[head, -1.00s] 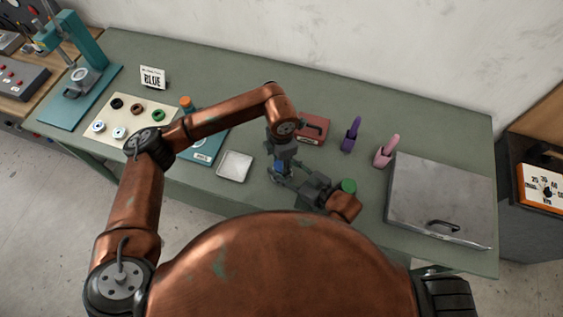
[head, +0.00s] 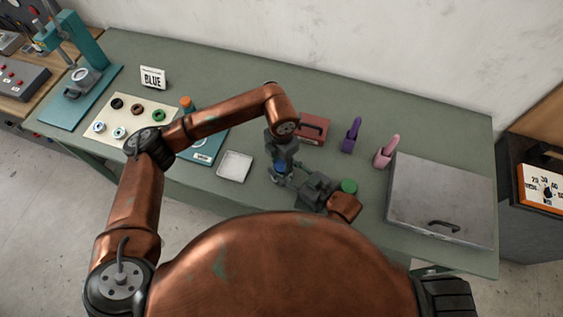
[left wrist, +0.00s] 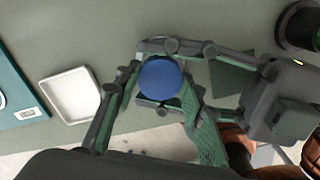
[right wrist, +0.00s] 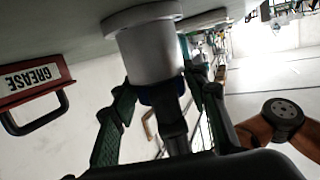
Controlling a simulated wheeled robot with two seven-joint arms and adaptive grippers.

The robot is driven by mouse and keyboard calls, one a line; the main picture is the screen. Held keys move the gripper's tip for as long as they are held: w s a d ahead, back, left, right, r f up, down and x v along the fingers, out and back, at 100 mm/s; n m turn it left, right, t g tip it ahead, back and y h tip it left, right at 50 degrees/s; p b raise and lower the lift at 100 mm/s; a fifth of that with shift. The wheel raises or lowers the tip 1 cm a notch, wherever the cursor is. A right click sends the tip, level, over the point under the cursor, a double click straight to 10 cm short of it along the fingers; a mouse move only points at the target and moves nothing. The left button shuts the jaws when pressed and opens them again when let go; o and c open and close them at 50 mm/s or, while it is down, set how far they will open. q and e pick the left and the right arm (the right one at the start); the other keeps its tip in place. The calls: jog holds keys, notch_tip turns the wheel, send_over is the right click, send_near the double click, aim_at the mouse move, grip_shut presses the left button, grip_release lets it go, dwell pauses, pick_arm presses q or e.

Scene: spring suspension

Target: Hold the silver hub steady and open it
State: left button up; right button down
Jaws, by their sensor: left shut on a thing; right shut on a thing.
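The silver hub (right wrist: 150,52) is a cylinder on a wide flange at the bench top; the right wrist view shows it upside down. Its blue cap (left wrist: 160,78) shows from above in the left wrist view. My left gripper (left wrist: 161,72) comes down from above, with its fingers shut on either side of the blue cap. My right gripper (right wrist: 163,88) comes from the side, low over the bench, and is shut around the hub's body below the cap. In the head view, my left gripper (head: 278,168) and right gripper (head: 290,180) hide most of the hub.
A white tray (head: 235,166) stands left of the hub. A red grease box (head: 313,130), purple bottle (head: 351,136) and pink bottle (head: 387,152) stand behind and right. A green-topped can (head: 348,187) is beside my right gripper. A metal lidded box (head: 440,195) fills the right end.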

aim_at(282, 165)
pick_arm(q)
jog(key=shift+r, duration=0.2)
jog(key=shift+r, duration=0.9)
jog(key=shift+r, duration=2)
pick_arm(e)
jog(key=c, duration=1)
grip_release()
jog(key=shift+c, duration=0.2)
jog(key=shift+d, duration=0.1)
